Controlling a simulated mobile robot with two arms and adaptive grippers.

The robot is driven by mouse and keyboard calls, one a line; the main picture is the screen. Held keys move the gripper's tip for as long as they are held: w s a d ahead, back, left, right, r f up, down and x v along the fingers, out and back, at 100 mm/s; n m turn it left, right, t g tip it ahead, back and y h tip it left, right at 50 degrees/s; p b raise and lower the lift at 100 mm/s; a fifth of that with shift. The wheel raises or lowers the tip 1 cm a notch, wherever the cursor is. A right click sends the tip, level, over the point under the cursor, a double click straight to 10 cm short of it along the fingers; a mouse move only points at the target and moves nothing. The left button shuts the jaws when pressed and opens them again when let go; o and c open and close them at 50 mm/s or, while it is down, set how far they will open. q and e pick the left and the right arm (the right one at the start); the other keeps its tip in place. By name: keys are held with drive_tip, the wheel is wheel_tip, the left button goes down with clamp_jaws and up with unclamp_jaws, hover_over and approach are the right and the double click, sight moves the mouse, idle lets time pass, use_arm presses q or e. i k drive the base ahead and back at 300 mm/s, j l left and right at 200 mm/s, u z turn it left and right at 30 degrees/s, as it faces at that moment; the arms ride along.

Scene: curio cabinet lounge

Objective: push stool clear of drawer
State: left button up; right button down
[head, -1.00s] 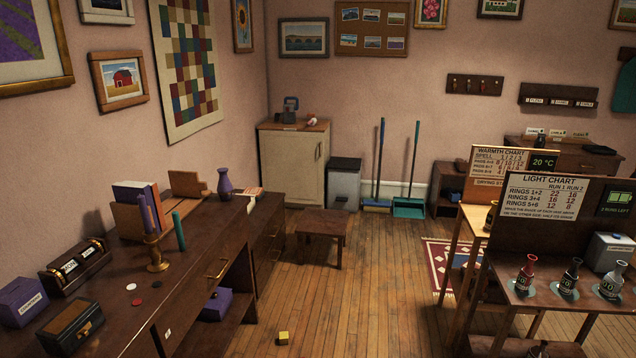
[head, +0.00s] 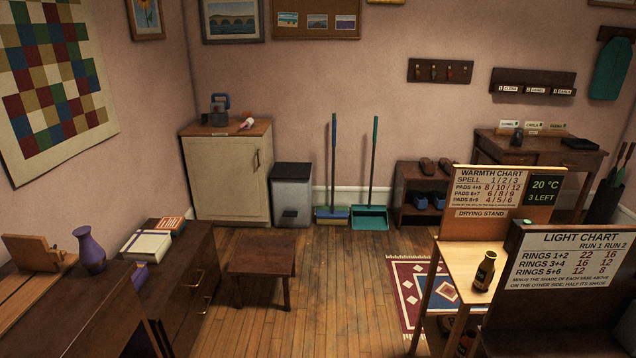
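The stool (head: 262,262) is low, dark brown and wooden, and stands upright on the plank floor. It is just right of the dark wooden desk's drawer section (head: 190,287), whose drawer fronts with brass handles face the stool. Only a narrow strip of floor shows between the stool's left side and the drawer fronts. The drawers look closed. Neither of my grippers shows in the head view.
Open floor (head: 340,290) lies right of the stool, up to a red patterned rug (head: 408,285) and the drying stand (head: 468,262). Behind are a cream cabinet (head: 228,180), a grey bin (head: 291,195), a blue broom (head: 333,170) and a teal dustpan (head: 370,217).

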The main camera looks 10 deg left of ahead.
sight(257, 256)
drive_tip(key=i+u, duration=0.25)
drive_tip(key=i, duration=0.2)
drive_tip(key=i+l+u, duration=0.2)
drive_tip(key=i, duration=0.25)
drive_tip(key=i+l+u, duration=0.25)
drive_tip(key=i, duration=0.15)
drive_tip(key=i+l+u, duration=0.25)
drive_tip(key=i, duration=0.2)
